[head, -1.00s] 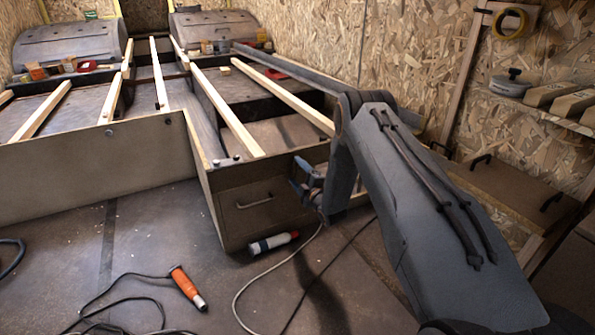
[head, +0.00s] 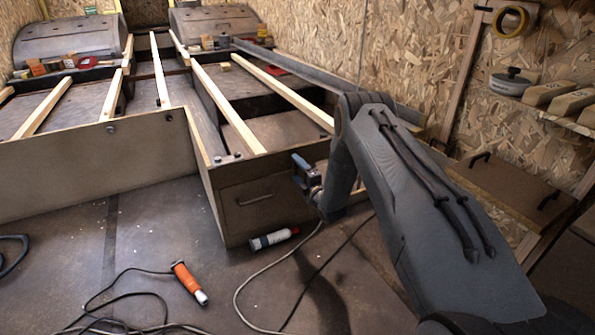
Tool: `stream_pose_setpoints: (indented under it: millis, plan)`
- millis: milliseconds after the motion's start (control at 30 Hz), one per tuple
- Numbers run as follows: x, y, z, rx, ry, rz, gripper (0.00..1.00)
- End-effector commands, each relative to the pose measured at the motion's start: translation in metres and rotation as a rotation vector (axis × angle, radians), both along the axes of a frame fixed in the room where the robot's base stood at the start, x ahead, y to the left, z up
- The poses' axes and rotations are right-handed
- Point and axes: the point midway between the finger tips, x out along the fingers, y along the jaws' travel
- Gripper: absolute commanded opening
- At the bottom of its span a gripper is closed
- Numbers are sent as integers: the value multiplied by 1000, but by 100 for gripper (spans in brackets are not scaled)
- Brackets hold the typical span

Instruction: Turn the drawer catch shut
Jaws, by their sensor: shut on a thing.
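The drawer front (head: 246,211) with its bar handle (head: 254,200) is set in the end of the low wooden frame, and it looks flush with the frame. My gripper (head: 299,172) is at the right end of this front, beside the drawer. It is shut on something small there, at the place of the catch. The catch itself is hidden by my gripper and wrist, so its angle cannot be made out.
A bottle with a red end (head: 273,239) lies on the floor below the drawer. An orange-handled tool (head: 187,280) and its black cable lie on the floor at front left. A pale cable runs across the floor under my arm. Pale slats (head: 228,108) span the frame.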

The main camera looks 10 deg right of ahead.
Motion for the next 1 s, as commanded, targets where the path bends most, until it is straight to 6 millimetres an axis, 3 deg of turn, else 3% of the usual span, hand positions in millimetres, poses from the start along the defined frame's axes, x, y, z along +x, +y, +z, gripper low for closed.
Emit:
stream_pose_setpoints:
  millis: [33, 67, 167, 533, 1000]
  plan:
    - [-1, 0, -2, -2, 3, 1, 45]
    - [-1, 0, -2, -2, 3, 1, 70]
    - [-1, 0, -2, -1, 3, 0, 86]
    - [-6, -2, 0, 0, 1, 0, 86]
    - [-70, -19, 0, -1, 3, 0, 86]
